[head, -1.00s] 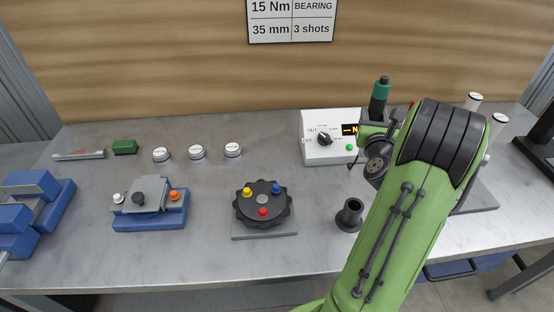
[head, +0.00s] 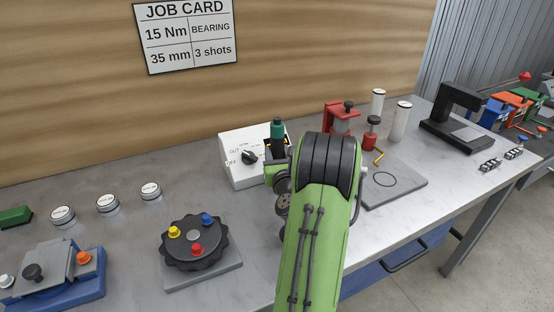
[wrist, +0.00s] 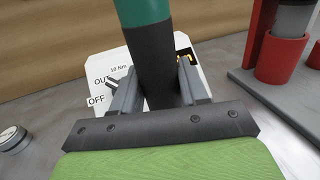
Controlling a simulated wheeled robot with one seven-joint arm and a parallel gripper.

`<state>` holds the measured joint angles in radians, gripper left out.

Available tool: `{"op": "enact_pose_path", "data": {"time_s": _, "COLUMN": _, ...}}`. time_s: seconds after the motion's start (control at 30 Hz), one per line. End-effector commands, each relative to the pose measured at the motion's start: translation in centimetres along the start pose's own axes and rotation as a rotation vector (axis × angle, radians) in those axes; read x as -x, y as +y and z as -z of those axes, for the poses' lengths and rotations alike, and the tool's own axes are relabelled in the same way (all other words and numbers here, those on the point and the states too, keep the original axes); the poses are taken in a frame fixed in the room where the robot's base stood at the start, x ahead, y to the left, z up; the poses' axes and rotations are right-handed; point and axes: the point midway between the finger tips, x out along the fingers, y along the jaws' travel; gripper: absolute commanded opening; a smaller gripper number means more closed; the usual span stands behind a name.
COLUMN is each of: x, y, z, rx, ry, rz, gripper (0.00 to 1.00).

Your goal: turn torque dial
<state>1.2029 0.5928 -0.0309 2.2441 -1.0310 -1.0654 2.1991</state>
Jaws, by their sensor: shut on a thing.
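A white control box (head: 236,175) stands on the bench against the back board. Its black torque dial (head: 249,157) has an OFF mark and other small labels around it. In the wrist view part of the dial (wrist: 112,84) shows left of the tool, below a "10 Nm" label. My gripper (wrist: 152,88) is shut on an upright tool (wrist: 150,55) with a teal top and dark body. In the head view the tool (head: 277,130) is in front of the box's right side and partly hides its display.
A job card (head: 188,33) reads 15 Nm, bearing, 35 mm, 3 shots. A black scalloped turntable (head: 215,255) with coloured knobs is at front left. A red stand (head: 341,118) and white cylinders (head: 399,122) stand right of my arm. Bench between turntable and box is clear.

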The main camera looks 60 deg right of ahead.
Motion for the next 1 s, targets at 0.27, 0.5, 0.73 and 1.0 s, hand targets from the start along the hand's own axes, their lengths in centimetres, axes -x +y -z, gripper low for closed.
{"op": "enact_pose_path", "data": {"time_s": 0.27, "x": 0.0, "y": 0.0, "z": 0.1, "rx": 0.000, "ry": 0.000, "rz": 0.000, "gripper": 0.56}}
{"op": "enact_pose_path", "data": {"time_s": 0.5, "x": 0.0, "y": 0.0, "z": 0.1, "rx": 0.000, "ry": 0.000, "rz": -0.001, "gripper": 0.69}}
{"op": "enact_pose_path", "data": {"time_s": 0.73, "x": 0.7, "y": -0.1, "z": -0.1, "rx": 0.001, "ry": 0.000, "rz": 0.001, "gripper": 0.69}}
{"op": "enact_pose_path", "data": {"time_s": 1.0, "x": 7.2, "y": 0.0, "z": 0.4, "rx": 0.004, "ry": -0.007, "rz": 0.002, "gripper": 0.69}}
